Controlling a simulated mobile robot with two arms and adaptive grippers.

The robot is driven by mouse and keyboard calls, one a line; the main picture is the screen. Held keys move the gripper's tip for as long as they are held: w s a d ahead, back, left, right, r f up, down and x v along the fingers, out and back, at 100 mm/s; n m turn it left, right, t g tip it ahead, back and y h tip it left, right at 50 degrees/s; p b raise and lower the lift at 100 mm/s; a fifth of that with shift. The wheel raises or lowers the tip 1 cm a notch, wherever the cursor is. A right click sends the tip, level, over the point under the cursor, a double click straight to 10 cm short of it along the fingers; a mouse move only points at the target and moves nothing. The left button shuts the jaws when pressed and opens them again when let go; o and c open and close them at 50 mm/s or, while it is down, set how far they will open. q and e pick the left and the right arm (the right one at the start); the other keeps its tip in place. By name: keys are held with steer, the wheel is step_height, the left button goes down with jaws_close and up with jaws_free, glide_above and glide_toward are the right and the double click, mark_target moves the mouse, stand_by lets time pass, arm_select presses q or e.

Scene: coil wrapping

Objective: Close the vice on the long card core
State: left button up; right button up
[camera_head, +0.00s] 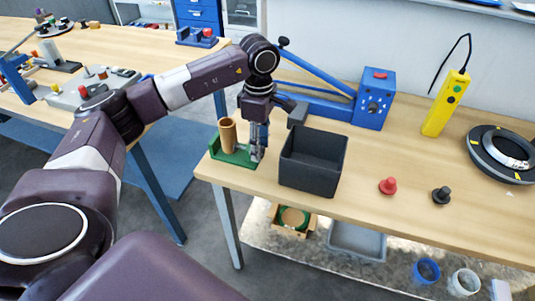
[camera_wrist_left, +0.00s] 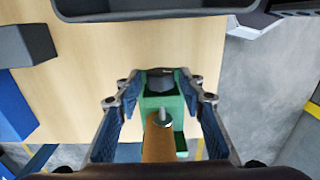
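The green vice (camera_head: 236,157) stands at the left front corner of the wooden bench. The brown card core (camera_head: 227,135) stands upright in it. My left gripper (camera_head: 258,148) points down at the vice's right side, close to the core. In the left wrist view the fingers (camera_wrist_left: 162,88) are spread open, one on each side of the green vice (camera_wrist_left: 155,103). A dark part of the vice (camera_wrist_left: 161,78) and a small light pin lie between the fingers, with the core (camera_wrist_left: 158,148) below them. Whether the fingers touch the vice cannot be told. My right gripper is not in view.
A dark open bin (camera_head: 314,162) stands just right of my left gripper. A blue machine (camera_head: 372,100) with a long arm is behind. A red knob (camera_head: 388,186), a black knob (camera_head: 441,196) and a yellow pendant (camera_head: 446,105) are farther right. The bench front is mostly clear.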

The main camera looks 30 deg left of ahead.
arm_select(q)
steer(key=shift+s+f+b, duration=0.1)
steer(key=shift+f+b, duration=0.1)
steer(key=shift+b, duration=0.15)
steer(key=t+b, duration=0.1)
steer(key=b, duration=0.1)
steer(key=t+b, duration=0.2)
steer(key=b, duration=0.1)
steer(key=shift+s+f+y, duration=0.15)
steer(key=shift+s+y, duration=0.2)
steer(key=shift+y, duration=0.05)
steer(key=shift+r+t+b, duration=0.25)
steer(key=shift+t+b, duration=0.05)
steer(key=shift+t, duration=0.1)
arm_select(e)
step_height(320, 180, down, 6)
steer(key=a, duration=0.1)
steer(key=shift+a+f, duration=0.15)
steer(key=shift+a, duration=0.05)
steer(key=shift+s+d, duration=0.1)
